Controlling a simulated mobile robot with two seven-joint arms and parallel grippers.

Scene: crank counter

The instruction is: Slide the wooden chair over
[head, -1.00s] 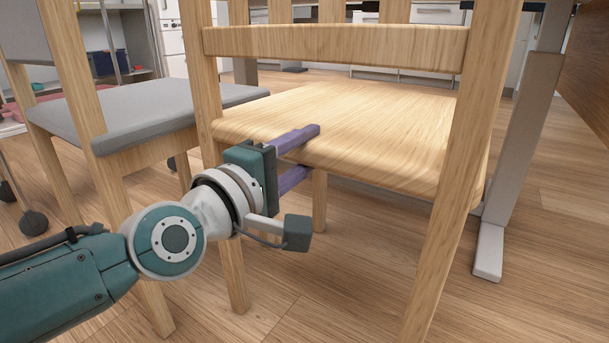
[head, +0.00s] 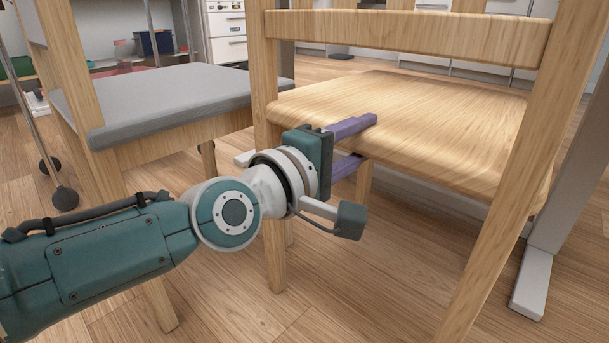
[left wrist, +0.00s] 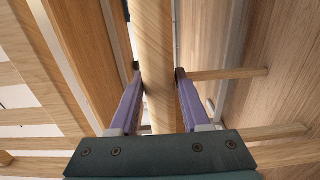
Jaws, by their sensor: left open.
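The wooden chair (head: 425,115) stands upright in the middle and right of the head view, its back rail nearest me and its bare seat beyond. My left gripper (head: 367,140) is at the chair's near seat edge, just right of the left back post. One purple finger lies over the seat edge and the other is below it. In the left wrist view the open fingers (left wrist: 157,88) stand on either side of a wooden part of the chair (left wrist: 152,50), with narrow gaps. Whether either finger touches it is hard to tell. My right gripper is out of view.
A second chair with a grey seat (head: 165,100) stands close on the left. A grey metal table leg with a flat foot (head: 532,285) stands close on the right. Cabinets and an oven (head: 228,35) are at the back. Wood floor shows around the legs.

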